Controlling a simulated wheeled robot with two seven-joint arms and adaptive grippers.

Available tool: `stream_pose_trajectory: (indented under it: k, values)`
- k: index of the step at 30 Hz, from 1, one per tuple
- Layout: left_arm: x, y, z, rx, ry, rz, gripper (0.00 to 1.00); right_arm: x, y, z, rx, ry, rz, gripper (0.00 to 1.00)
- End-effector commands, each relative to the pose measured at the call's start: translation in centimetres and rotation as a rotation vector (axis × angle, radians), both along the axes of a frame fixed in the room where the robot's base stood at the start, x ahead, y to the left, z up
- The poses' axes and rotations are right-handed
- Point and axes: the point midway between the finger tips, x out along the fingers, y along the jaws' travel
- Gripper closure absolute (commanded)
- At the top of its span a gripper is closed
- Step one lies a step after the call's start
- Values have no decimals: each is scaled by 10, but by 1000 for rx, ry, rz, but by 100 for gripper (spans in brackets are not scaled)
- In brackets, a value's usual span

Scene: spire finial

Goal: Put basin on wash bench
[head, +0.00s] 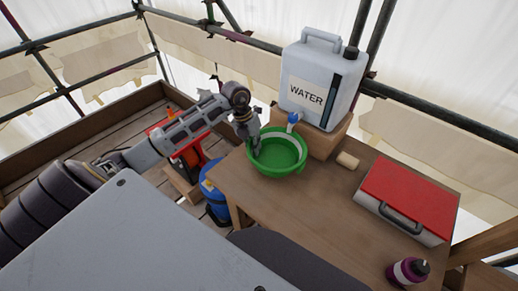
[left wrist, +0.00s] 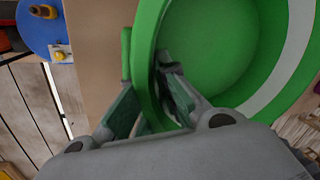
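The green basin (head: 285,168) is upright at the left end of the wooden wash bench (head: 318,195), below the blue tap of the water container. I cannot tell whether its base rests fully on the bench. My left gripper (head: 254,148) reaches down at the basin's left rim. In the left wrist view, the gripper (left wrist: 148,85) has one finger outside and one inside the rim of the basin (left wrist: 215,45), and the fingers look shut on the wall. The fingertips' contact is partly hidden. My right gripper is not in view.
A white water container (head: 318,85) stands on a wooden block behind the basin. A small tan cylinder (head: 348,160), a red-lidded case (head: 408,195) and a purple bottle (head: 408,271) occupy the bench's right part. A blue drum (head: 214,195) stands left of the bench.

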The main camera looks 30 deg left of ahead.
Motion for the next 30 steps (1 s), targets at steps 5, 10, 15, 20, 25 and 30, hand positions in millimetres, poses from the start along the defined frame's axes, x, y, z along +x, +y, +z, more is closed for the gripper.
stream_pose_trajectory:
  k: [5, 10, 15, 20, 25, 30]
  values:
    - [16, -2, 1, -4, -1, 2, 100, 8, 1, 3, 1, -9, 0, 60]
    - [23, -3, 1, -1, -1, 1, 100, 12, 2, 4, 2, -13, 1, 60]
    - [24, -3, 0, -1, 0, 0, 100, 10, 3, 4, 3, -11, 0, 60]
    - [24, -3, 0, -1, 0, 0, 100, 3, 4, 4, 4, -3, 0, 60]
    - [24, -4, -6, -3, 0, 1, 100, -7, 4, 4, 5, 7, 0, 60]
    - [23, -4, -23, -4, 2, 1, 100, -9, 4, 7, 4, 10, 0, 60]
